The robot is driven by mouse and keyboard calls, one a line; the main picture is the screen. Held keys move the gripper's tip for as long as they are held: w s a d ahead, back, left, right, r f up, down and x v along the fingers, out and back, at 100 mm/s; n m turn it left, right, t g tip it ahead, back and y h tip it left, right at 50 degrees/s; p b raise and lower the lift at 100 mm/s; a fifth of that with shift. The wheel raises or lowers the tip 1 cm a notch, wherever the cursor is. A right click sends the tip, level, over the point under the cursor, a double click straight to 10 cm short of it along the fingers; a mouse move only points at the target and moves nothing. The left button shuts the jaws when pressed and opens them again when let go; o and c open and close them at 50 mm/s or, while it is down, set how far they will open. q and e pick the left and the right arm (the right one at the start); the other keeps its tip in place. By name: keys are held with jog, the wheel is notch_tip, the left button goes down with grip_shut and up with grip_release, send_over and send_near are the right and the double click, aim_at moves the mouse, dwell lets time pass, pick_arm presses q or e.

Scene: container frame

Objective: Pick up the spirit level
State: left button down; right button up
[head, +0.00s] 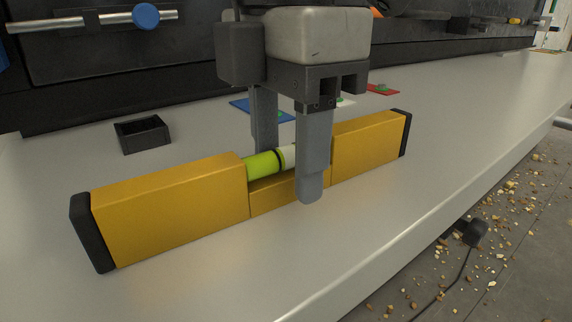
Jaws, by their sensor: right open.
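The spirit level (172,209) is a long yellow bar with black end caps and a green-yellow vial in a notch at its middle. It stands on its long edge on the grey worktop, running from the lower left to the upper right. My right gripper (287,175) is over its middle, pointing down. One finger is on the near side and the other on the far side, with the vial section between them. The jaws are open; the far fingertip is hidden behind the level, and I cannot tell whether either finger touches it. My left gripper is not in view.
A small black open box (142,135) sits behind the level on the left. A blue card (262,109) and a red card (381,89) lie behind it. A dark panel with rods and tools rises at the back. The worktop (400,190) is clear in front, to its right edge.

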jog(key=shift+c, duration=0.3)
grip_shut()
jog(key=shift+r, duration=0.15)
